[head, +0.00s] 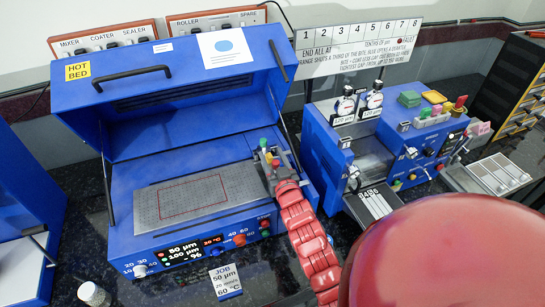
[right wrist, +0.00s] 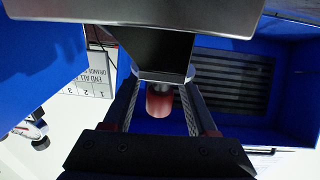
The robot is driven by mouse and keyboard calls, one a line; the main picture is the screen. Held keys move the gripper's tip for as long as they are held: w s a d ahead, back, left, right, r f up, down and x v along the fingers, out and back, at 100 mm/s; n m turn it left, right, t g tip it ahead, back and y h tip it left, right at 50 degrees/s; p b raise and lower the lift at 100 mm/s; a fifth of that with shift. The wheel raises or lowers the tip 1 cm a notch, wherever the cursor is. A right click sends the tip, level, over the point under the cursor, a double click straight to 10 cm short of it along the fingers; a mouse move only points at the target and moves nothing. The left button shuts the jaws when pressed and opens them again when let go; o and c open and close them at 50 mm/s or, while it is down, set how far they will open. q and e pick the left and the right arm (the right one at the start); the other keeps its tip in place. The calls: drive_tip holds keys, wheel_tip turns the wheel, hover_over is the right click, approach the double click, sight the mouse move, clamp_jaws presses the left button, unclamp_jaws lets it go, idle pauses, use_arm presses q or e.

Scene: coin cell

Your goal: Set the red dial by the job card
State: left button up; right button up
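The red dial (head: 239,240) sits on the front panel of the blue hot bed, beside a numbered scale. The display (head: 196,249) reads 50 µm, 100 µm and 20 °C. The job card (head: 225,281) stands in front of the panel and reads 50 µm, 20 mm/s and 60 °C. My right gripper (head: 271,161) is above the bed's right side, behind and above the red dial, apart from it. In the right wrist view its fingers (right wrist: 163,110) are apart, with a red cylinder (right wrist: 159,101) showing between them, gaps on both sides. My left gripper is out of view.
The hot bed's lid (head: 170,120) is open over the grey plate (head: 152,208). A white knob (head: 140,271) is at the panel's left. A second blue machine (head: 320,150) with gauges stands right. Dark bench shows in front of the panel.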

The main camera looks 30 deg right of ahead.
drive_tip(key=p+v, duration=0.6)
drive_tip(key=v, duration=1.1)
drive_tip(key=shift+s, duration=0.2)
drive_tip(key=shift+a+r, duration=0.1)
drive_tip(key=shift+a, duration=0.05)
